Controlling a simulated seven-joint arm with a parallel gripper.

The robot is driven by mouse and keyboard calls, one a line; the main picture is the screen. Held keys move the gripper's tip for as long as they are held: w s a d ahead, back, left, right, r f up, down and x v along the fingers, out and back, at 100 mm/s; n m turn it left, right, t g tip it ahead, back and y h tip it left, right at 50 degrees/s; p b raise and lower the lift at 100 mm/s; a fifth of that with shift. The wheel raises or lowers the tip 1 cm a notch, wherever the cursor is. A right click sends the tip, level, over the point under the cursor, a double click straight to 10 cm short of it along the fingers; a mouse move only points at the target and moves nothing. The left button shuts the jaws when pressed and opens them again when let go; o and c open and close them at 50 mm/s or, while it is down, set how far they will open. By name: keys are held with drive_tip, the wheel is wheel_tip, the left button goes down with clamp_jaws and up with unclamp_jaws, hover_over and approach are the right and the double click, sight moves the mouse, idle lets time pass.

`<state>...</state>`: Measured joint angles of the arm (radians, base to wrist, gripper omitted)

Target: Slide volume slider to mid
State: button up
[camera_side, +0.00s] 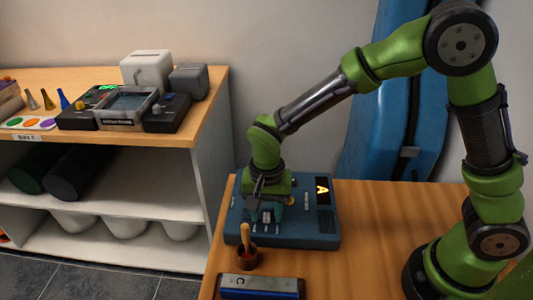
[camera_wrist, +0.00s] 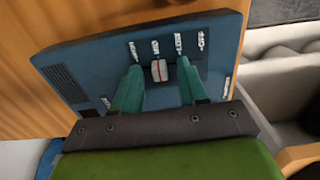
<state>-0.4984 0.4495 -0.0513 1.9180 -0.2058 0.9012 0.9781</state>
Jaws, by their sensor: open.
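A blue instrument panel (camera_side: 320,227) lies on the wooden table, with an orange letter A on its dark display (camera_side: 322,190). I cannot read the labels or tell which is the volume slider. My gripper (camera_side: 265,213) is low over the panel, pointing down. Its teal fingers (camera_wrist: 160,66) are open, one on each side of the knob, with visible gaps. The slot and fingertip contact are partly hidden.
A small brown pot with a wooden stick (camera_side: 246,254) stands by the panel's front edge. A blue and silver harmonica-like box (camera_side: 260,283) lies at the table's front. A shelf (camera_side: 205,140) with other devices stands left. The table right of the panel is clear.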

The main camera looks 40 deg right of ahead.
sight(266, 214)
drive_tip(key=shift+r, duration=0.1)
wheel_tip(266, 214, up, 17)
idle(0.4)
drive_tip(key=s+d+r+n+t+y, duration=0.2)
drive_tip(key=s+d+n+t, duration=0.3)
drive_tip(key=s+d, duration=0.7)
drive_tip(key=shift+d+t, duration=1.1)
drive_tip(key=shift+d, duration=0.05)
drive_tip(key=shift+r, duration=0.1)
idle(0.7)
